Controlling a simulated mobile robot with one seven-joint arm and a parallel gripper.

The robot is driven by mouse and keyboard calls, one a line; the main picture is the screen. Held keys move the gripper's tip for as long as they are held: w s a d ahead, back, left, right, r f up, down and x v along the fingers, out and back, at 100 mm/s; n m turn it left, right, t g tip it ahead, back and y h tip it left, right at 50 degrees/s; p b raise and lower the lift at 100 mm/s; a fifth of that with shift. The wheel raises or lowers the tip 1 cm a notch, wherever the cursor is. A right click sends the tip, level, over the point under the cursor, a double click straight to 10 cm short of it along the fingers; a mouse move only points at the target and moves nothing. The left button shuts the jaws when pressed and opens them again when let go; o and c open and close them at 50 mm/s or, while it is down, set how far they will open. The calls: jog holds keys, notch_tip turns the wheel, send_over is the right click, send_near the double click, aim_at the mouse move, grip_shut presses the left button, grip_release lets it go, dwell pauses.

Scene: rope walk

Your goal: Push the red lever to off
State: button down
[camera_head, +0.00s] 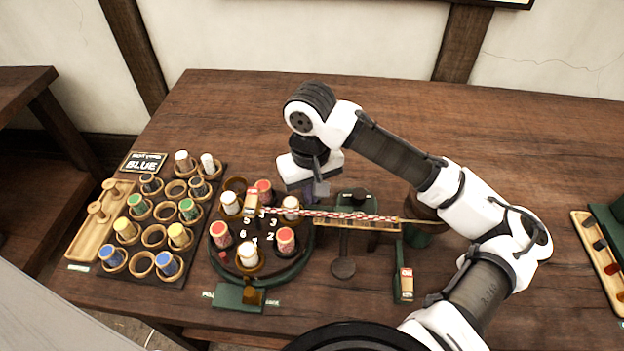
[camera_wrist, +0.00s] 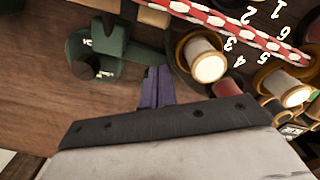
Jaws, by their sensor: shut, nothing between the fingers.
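The likely red lever (camera_head: 407,283) is a small upright piece with a red top and pale body on a narrow green base (camera_head: 398,262), at the right of the rope machine in the head view; its lettering is too small to read surely. My gripper (camera_head: 320,190) is shut and empty, pointing down behind the round bobbin turntable (camera_head: 303,268), left of and farther back than the lever. Its closed fingers (camera_wrist: 157,88) show in the wrist view over the bare table. The lever cannot be made out in the wrist view.
A red-and-white rope (camera_head: 340,215) runs across between the turntable and a wooden bar. A peg board of bobbins (camera_head: 150,275) stands left. A wooden tray (camera_head: 598,250) is at the right edge. The table (camera_head: 240,110) is clear behind.

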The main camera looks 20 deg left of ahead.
jog(key=shift+w+a+f, duration=0.1)
jog(key=shift+w+f, duration=0.05)
jog(key=shift+w, duration=0.1)
jog(key=shift+w+a, duration=0.2)
jog(key=shift+w, duration=0.4)
jog(key=shift+w+a, duration=0.2)
jog(key=shift+w, duration=0.4)
jog(key=shift+s+p, duration=0.2)
jog(key=shift+p, duration=0.15)
jog(key=shift+s, duration=0.35)
jog(key=shift+w+r+p, duration=0.1)
jog(key=shift+r+p, duration=0.8)
jog(key=shift+p, duration=0.3)
jog(key=shift+w+r+p, duration=0.25)
jog(key=shift+r+p, duration=0.35)
jog(key=shift+p, duration=0.1)
notch_tip(320, 180, up, 5)
jog(key=p, duration=0.4)
jog(key=shift+d, duration=0.15)
